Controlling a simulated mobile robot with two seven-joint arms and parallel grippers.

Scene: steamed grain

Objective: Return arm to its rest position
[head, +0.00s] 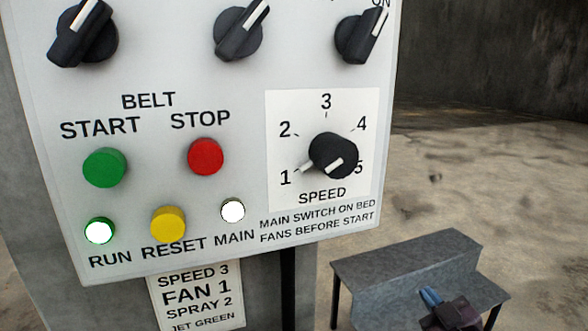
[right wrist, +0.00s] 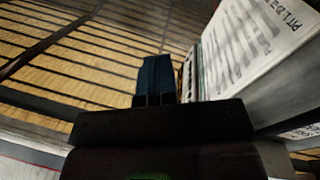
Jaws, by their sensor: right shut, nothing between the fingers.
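My right gripper (head: 431,297) is low at the right of the head view, in front of a grey metal bench and apart from the control panel (head: 240,120). Its blue fingers are together and empty. They also show in the right wrist view (right wrist: 156,75), closed, with slatted flooring or a grate behind them. Most of my right arm is out of the picture. My left gripper is in neither view.
The panel carries a green START button (head: 105,167), a red STOP button (head: 205,157), a yellow RESET button (head: 168,224) and a black SPEED knob (head: 333,156). RUN and MAIN lamps look bright white. The grey bench (head: 405,262) stands below right.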

